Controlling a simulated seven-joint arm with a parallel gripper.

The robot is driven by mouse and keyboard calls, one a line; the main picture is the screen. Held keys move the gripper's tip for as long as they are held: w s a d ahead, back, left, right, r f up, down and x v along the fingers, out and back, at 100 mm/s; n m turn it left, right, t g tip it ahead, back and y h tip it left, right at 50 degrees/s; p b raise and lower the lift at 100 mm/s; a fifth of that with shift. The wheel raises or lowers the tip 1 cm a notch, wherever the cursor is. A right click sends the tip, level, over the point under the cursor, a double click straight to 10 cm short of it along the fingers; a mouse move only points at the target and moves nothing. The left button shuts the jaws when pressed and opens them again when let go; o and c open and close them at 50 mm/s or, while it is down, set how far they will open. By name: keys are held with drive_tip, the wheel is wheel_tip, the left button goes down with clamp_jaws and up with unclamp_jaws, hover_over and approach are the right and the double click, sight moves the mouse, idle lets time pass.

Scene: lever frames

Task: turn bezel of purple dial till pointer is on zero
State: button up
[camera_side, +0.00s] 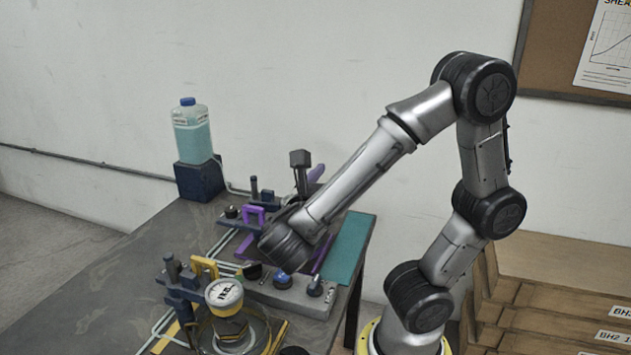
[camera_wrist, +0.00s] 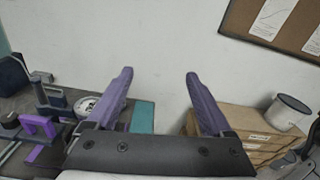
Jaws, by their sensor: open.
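A round dial with a white face (camera_wrist: 87,105) shows in the wrist view, just left of my left finger, which partly covers it. It stands by the purple lever frame (camera_wrist: 40,126); its pointer is too small to read. In the side view the purple frame (camera_side: 254,214) stands at the back of the table, and my arm hides its dial. My gripper (camera_wrist: 158,76) has two purple fingers, wide apart with nothing between them. It faces the wall, apart from the dial. In the side view it is mostly hidden behind my forearm; a purple finger (camera_side: 316,173) shows.
A second dial (camera_side: 224,293) stands in the near yellow frame (camera_side: 204,266). A bottle (camera_side: 192,135) on a dark block is at the back left. Wooden boxes (camera_side: 565,300) stand right. A teal strip (camera_side: 349,245) is bare.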

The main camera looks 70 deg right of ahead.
drive_tip(key=w+a+f+n+g+y, duration=0.1)
drive_tip(key=w+a+n+y, duration=0.2)
drive_tip(key=y, duration=0.4)
drive_tip(key=w+a+g+y, duration=0.25)
drive_tip(key=w+y, duration=0.25)
drive_tip(key=y, duration=0.3)
drive_tip(key=w+d+r+m+t+y, duration=0.2)
drive_tip(key=w+d+r+t+y, duration=0.15)
drive_tip(key=w+d, duration=0.25)
drive_tip(key=s+d+r+m, duration=0.1)
drive_tip(key=s+d+m, duration=0.1)
drive_tip(key=d, duration=0.5)
drive_tip(key=shift+h, duration=0.35)
wheel_tip(320, 180, down, 14)
drive_tip(key=shift+r, duration=0.15)
